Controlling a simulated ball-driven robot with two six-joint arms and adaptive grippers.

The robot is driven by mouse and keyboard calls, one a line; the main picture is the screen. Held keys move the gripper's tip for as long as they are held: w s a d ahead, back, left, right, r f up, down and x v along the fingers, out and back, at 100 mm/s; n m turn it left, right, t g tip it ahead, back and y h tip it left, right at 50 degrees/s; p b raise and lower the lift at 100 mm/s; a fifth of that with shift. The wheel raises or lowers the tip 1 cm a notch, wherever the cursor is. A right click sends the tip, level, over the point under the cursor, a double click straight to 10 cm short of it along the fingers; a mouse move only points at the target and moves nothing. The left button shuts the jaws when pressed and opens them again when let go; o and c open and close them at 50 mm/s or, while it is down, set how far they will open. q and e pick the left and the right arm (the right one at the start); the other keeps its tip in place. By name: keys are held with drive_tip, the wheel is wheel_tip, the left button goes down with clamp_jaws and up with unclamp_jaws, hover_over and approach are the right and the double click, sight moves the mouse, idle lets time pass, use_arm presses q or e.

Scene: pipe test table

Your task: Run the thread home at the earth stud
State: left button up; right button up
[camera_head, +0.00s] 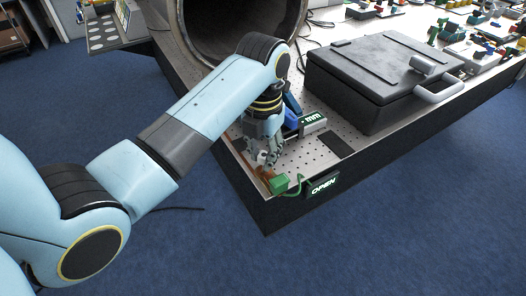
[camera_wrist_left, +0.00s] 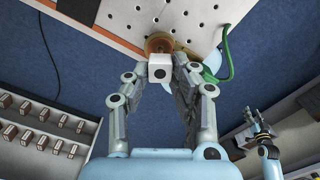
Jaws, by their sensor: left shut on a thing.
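My left gripper (camera_head: 262,161) reaches down to the near corner of the perforated table. In the left wrist view, its fingertips (camera_wrist_left: 160,78) are shut on a small white block (camera_wrist_left: 160,68) with a dark round spot on its face. An orange-brown round part (camera_wrist_left: 159,43) sits right behind the block at the table's edge; the block covers part of it. I cannot make out the stud or its thread. A green wire (camera_wrist_left: 226,58) runs beside it. My right gripper (camera_wrist_left: 257,122) shows at the lower right of the wrist view, its fingers apart and empty.
A green block (camera_head: 279,184) and an "OPEN" sign (camera_head: 323,187) are at the table's near edge. A device with a lit display (camera_head: 312,121) stands close behind my left gripper. A black case (camera_head: 375,85) and a large pipe (camera_head: 240,30) stand farther back.

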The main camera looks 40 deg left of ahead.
use_arm(q)
drive_tip(key=shift+f+b, duration=0.35)
drive_tip(key=shift+f, duration=0.05)
drive_tip(key=shift+f+b, duration=0.9)
drive_tip(key=shift+f, duration=0.05)
idle(0.9)
drive_tip(key=shift+f, duration=0.1)
drive_tip(key=shift+w+r+p, duration=0.1)
drive_tip(key=shift+r+p, duration=0.25)
drive_tip(key=shift+r, duration=0.05)
clamp_jaws()
drive_tip(key=o, duration=1.4)
unclamp_jaws()
drive_tip(key=shift+c, duration=0.2)
drive_tip(key=shift+w+f+b, duration=0.1)
drive_tip(key=shift+b, duration=0.2)
